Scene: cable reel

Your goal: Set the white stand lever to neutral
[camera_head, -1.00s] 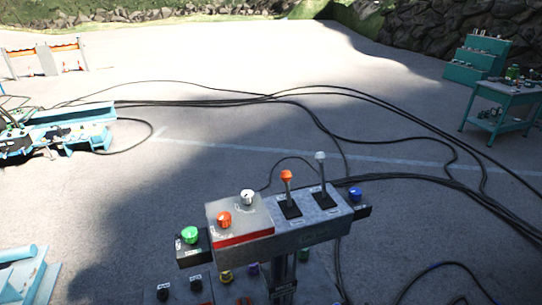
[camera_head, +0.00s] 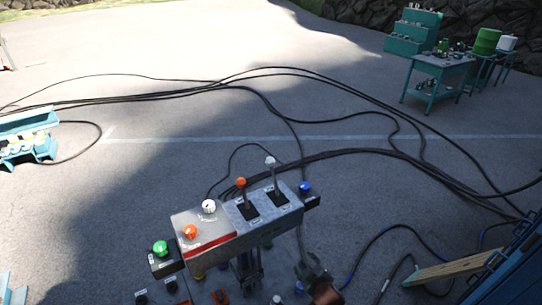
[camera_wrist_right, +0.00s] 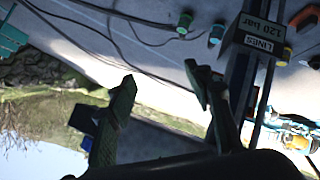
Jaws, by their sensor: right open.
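The white lever (camera_head: 270,170) has a white ball knob on a thin dark shaft. It rises from a black slot plate on the right part of the grey control stand (camera_head: 230,232) in the head view. It looks nearly upright; its exact setting cannot be told. My right gripper (camera_head: 312,270) is low in the head view, below the stand's right end and apart from the lever. In the right wrist view its two dark fingers (camera_wrist_right: 163,90) are spread with nothing between them. The white lever cannot be made out there. My left gripper is not in view.
An orange lever (camera_head: 240,185) stands just left of the white one. The stand also carries white, orange, green and blue (camera_head: 305,187) knobs. Black cables (camera_head: 350,153) cross the ground behind. A wooden plank (camera_head: 450,268) and blue structure are at right. A teal table (camera_head: 440,68) stands far back.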

